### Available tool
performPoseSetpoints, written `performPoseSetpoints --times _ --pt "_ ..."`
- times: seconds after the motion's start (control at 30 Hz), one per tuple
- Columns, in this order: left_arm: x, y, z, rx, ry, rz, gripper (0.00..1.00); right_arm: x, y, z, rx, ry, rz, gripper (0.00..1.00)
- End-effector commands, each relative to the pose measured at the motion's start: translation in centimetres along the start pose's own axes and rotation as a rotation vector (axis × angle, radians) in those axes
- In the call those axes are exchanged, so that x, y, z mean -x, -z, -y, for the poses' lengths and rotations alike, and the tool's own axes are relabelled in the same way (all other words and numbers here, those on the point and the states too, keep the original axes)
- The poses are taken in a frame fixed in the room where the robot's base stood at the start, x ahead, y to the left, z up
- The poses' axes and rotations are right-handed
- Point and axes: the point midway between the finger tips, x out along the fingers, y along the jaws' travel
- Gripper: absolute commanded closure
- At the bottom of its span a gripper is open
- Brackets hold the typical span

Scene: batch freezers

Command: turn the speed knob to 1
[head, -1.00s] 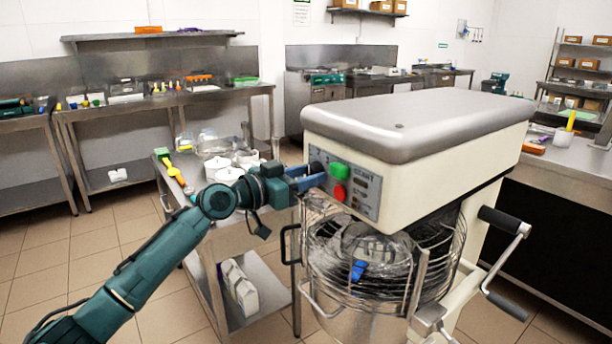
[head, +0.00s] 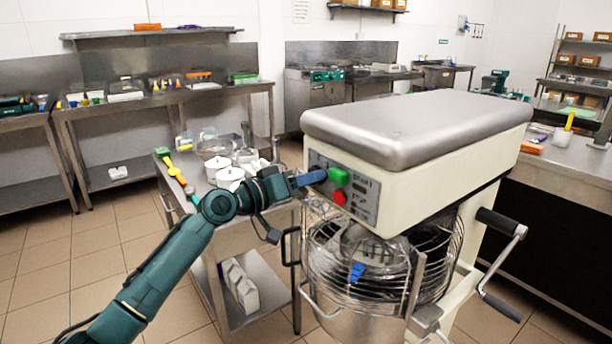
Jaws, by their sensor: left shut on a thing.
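The mixer (head: 420,118) stands right of centre, with a control panel on its left front face. The panel has a green button (head: 338,177), a red button (head: 340,196) and START and STOP lettering. My left gripper (head: 316,177) reaches the panel from the left, with its blue fingers just left of the green button. It is shut on the speed knob, which the fingers mostly hide. I cannot read which number the knob points to. My right gripper is not in view.
The mixer's wire guard and bowl (head: 365,265) sit below the panel, with a crank handle (head: 502,265) to the right. A steel cart (head: 255,285) with white containers stands close behind my left forearm. Open tiled floor lies at the left.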

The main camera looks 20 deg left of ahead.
Motion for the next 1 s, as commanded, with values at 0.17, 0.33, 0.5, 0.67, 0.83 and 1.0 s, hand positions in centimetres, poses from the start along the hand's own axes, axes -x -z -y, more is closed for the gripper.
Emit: performPoseSetpoints --times 0.17,0.33,0.5,0.67,0.83,1.0 --pt "0.01 0.19 -0.09 0.107 0.000 -0.002 0.84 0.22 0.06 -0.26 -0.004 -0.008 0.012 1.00" --pt "0.01 0.16 -0.08 0.171 0.000 -0.002 0.84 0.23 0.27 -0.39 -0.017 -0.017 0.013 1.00" --pt "0.02 0.12 -0.04 0.203 0.000 -0.002 0.84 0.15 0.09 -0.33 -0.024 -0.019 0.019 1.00" --pt "0.03 0.11 -0.02 0.213 0.000 -0.003 0.84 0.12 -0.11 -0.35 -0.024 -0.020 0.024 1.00" --pt "0.02 0.11 -0.02 0.213 0.000 -0.003 0.84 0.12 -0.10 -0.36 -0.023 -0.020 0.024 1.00" --pt "0.02 0.11 -0.03 0.213 0.000 -0.003 0.56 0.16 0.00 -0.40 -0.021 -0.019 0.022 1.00"
